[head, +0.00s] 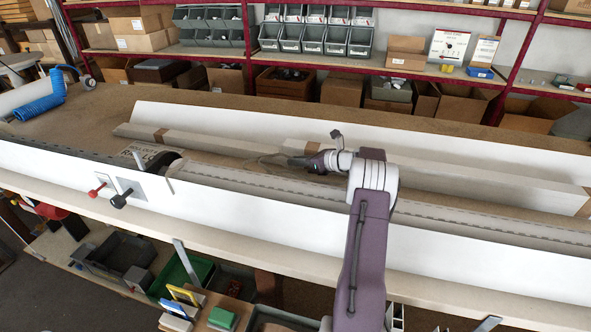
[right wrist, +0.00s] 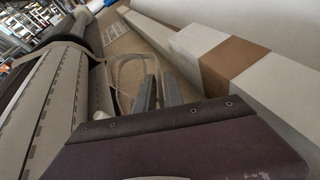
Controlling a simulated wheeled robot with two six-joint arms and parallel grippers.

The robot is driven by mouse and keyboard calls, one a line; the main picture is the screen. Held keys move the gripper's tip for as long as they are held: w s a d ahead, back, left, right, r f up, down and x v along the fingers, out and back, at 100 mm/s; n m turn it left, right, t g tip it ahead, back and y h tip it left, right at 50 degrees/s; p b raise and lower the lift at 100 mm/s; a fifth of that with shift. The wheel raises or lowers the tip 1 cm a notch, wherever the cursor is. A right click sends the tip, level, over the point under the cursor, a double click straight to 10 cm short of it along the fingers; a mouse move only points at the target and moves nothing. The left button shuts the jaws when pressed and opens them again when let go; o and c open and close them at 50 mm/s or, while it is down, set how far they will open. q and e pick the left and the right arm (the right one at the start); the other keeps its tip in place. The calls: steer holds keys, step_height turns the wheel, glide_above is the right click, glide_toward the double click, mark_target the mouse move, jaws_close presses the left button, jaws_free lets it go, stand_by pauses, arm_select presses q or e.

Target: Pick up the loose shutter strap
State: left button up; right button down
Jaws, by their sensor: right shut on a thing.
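The loose shutter strap is a thin pale loop (right wrist: 122,62) in the right wrist view, rising from the work surface beside the grey slatted profile (right wrist: 60,95). In the head view it is a faint line (head: 268,158) left of my right gripper (head: 288,162). In the right wrist view the fingers of my right gripper (right wrist: 160,92) are shut on the strap, with part of the loop showing beyond them. The exact grip point is partly hidden by the fingers. My left gripper is not in view.
A long pale box with a brown band (right wrist: 228,64) lies just right of the fingers in the right wrist view. A white front panel (head: 240,213) with a red and a black knob (head: 118,200) runs along the bench. Shelves with grey bins (head: 305,38) stand behind.

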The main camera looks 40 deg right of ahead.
steer(key=s+d+r+p, duration=0.1)
steer(key=s+d+r, duration=0.5)
steer(key=s, duration=0.3)
steer(key=shift+d+r, duration=0.15)
steer(key=shift+d, duration=0.1)
